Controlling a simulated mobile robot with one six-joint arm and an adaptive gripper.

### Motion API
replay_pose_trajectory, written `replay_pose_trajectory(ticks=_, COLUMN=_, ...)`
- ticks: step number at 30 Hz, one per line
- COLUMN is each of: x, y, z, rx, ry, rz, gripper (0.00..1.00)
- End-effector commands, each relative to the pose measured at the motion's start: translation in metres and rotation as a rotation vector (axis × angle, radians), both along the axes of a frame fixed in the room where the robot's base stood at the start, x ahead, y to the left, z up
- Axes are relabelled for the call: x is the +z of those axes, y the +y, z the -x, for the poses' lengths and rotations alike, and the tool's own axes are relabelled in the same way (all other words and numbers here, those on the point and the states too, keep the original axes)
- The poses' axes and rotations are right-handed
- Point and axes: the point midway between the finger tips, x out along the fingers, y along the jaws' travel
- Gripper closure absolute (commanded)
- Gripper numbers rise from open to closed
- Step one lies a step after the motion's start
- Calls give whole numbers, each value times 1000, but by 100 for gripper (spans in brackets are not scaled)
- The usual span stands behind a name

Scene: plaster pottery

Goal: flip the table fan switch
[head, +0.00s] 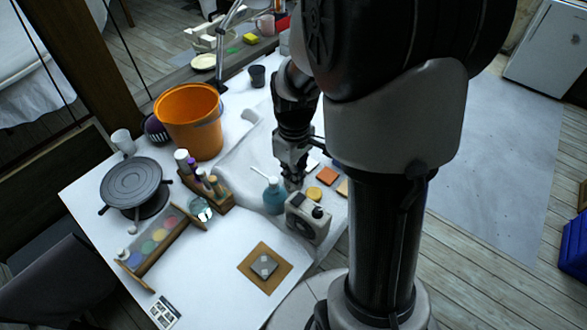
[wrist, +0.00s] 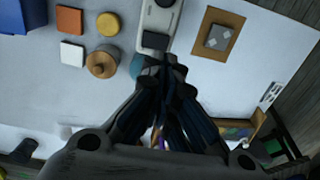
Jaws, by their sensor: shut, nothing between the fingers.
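A small cream device (head: 308,222) with a round dark face stands on the white table, near its front right edge. It may be the table fan. In the wrist view its top (wrist: 154,20) shows a black rectangular piece (wrist: 155,40) and a dark round knob near the upper edge. I cannot tell which is the switch. My gripper (head: 291,186) is shut and empty, just behind the device. In the wrist view its fingertips (wrist: 172,65) lie just below the black piece. I cannot tell whether they touch it.
A teal bottle (head: 274,196) stands close left of the device. Coloured tiles (head: 327,176) lie behind it. A wooden board with a grey plate (head: 264,266) lies in front. An orange bucket (head: 190,122), bottle rack (head: 214,196) and paint rack (head: 160,245) stand left.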

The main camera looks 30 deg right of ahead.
Motion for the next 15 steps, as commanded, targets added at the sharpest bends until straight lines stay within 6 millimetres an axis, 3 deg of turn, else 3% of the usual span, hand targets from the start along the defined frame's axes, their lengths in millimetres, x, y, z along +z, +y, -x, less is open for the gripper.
replay_pose_trajectory(ticks=1, x=-16, y=1, z=1, rx=0, ry=4, rz=-1, gripper=100)
replay_pose_trajectory(ticks=6, x=-49, y=1, z=1, rx=0, ry=2, rz=0, gripper=100)
replay_pose_trajectory(ticks=15, x=-75, y=0, z=0, rx=0, ry=0, rz=2, gripper=100)
